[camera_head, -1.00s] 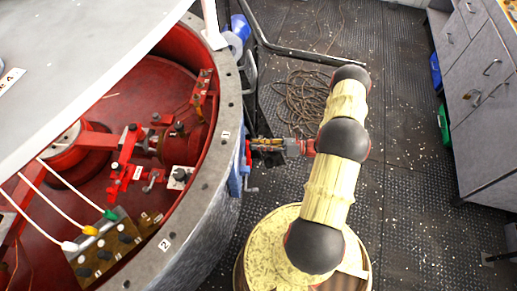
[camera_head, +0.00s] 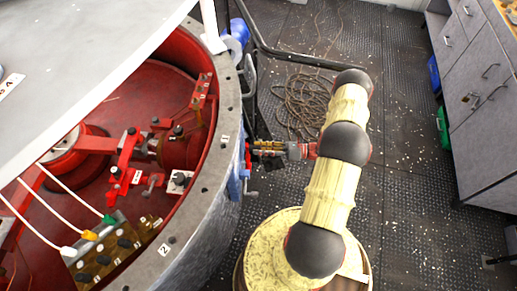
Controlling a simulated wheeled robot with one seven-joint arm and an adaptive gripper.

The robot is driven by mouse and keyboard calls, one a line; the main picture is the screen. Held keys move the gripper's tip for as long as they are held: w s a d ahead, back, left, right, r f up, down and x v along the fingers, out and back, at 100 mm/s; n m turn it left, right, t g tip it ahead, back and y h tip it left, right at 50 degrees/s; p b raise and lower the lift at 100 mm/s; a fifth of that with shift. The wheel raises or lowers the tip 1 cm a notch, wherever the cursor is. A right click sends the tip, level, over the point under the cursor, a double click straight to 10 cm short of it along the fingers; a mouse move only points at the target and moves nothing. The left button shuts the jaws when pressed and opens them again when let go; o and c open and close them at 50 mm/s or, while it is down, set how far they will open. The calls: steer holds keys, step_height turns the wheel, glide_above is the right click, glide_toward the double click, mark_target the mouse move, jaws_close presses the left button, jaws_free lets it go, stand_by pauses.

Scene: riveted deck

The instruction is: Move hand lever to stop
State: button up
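A large round grey drum (camera_head: 208,178) with a red interior fills the left. Inside the drum is a red linkage (camera_head: 127,160) beside a small plate. No stop mark is readable.
A white panel (camera_head: 80,50) covers the upper left of the drum. A coiled rope (camera_head: 305,100) and a dark metal bar (camera_head: 290,57) lie beyond my arm. Grey drawer cabinets (camera_head: 487,110) stand at the right. The dark deck between is mostly clear.

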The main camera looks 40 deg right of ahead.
steer(key=v, duration=1.1)
steer(key=shift+d, duration=0.1)
